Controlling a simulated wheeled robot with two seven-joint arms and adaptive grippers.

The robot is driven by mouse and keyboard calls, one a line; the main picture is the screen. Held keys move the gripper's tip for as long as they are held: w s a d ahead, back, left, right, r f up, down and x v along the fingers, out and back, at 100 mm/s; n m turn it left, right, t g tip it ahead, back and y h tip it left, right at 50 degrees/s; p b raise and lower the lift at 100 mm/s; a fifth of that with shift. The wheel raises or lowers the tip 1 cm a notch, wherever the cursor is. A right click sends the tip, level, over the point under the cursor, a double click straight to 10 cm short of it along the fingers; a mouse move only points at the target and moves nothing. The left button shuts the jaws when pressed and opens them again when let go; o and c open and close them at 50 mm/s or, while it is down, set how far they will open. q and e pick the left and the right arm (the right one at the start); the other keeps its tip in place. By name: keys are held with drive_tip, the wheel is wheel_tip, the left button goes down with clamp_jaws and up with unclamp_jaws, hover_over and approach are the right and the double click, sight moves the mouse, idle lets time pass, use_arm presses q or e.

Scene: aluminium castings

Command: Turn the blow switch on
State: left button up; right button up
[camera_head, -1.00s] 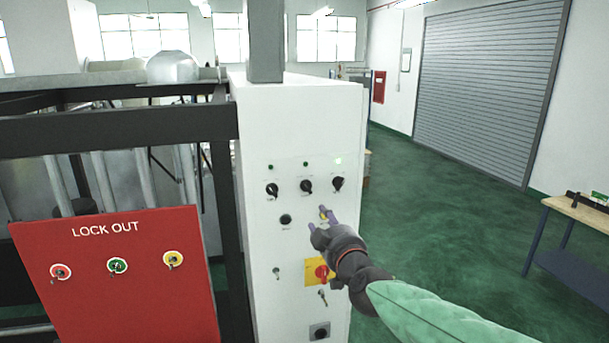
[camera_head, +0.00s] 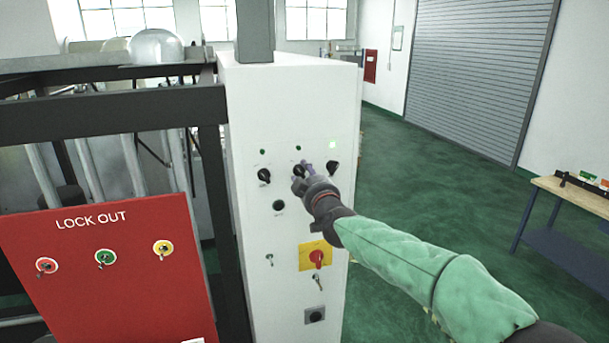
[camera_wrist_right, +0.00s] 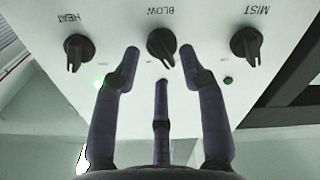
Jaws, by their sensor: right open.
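The blow switch (camera_head: 298,170) is the middle black knob in the top row of the white cabinet. In the right wrist view the knob (camera_wrist_right: 161,44), labelled BLOW, appears upside down, its pointer towards the picture's bottom. My right gripper (camera_head: 306,172) is in front of it, with dark purple fingers. In the wrist view the open gripper (camera_wrist_right: 159,52) has one fingertip on each side of the knob and a third finger below it in the picture. I cannot tell whether they touch it. My left gripper is out of view.
The heat knob (camera_wrist_right: 77,48) and mist knob (camera_wrist_right: 246,44) flank the blow knob closely. A red switch on a yellow plate (camera_head: 305,257) sits lower on the cabinet. A red LOCK OUT panel (camera_head: 100,270) stands left. Green floor (camera_head: 400,190) is open at right.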

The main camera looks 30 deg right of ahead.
drive_tip(key=shift+w+d+f, duration=0.15)
drive_tip(key=shift+w+f, duration=0.05)
drive_tip(key=shift+w, duration=0.45)
drive_tip(key=shift+s+r, duration=0.1)
drive_tip(key=shift+s, duration=0.05)
clamp_jaws()
